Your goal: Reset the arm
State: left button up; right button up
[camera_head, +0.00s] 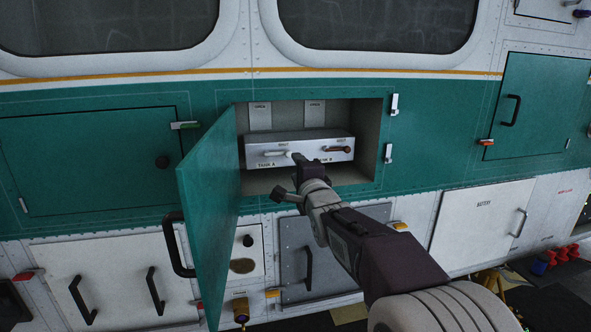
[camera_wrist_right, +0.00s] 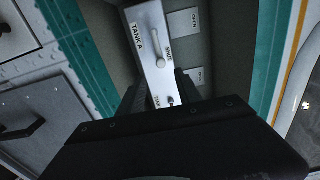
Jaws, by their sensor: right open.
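My right gripper (camera_head: 289,177) is open and empty in front of an open compartment (camera_head: 365,125) in the green aircraft side. Inside is a light grey valve box (camera_head: 312,139) with a TANK A lever (camera_head: 275,153) with a white tip and a TANK B lever (camera_head: 338,149) with a dark knob. The upper finger appears just below the box between the two levers; contact cannot be told. In the right wrist view, the fingers (camera_wrist_right: 161,88) point at the box, the TANK A lever (camera_wrist_right: 180,50) is clear, and the TANK B end is partly hidden. My left gripper is not in view.
The open green door (camera_head: 208,200) with a dark handle (camera_head: 175,245) swings out just left of my gripper. Closed panels with handles lie below and on both sides, including a white BATTERY panel (camera_head: 480,225). Red items (camera_head: 562,252) sit at the lower right.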

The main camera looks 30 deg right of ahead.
dwell(0.3)
jog(key=s+a+f+n+g+y, duration=0.25)
jog(key=a+f, duration=0.35)
jog(key=f, duration=0.5)
jog(key=s+a+f+n+g+y, duration=0.1)
jog(key=a+f+n+g, duration=0.25)
jog(key=a+f, duration=0.45)
jog(key=s+f+n+g, duration=1)
jog(key=s+f+n, duration=0.4)
jog(key=s+f, duration=0.5)
jog(key=s, duration=0.4)
jog(key=shift+f+y, duration=0.3)
jog(key=shift+y, duration=0.05)
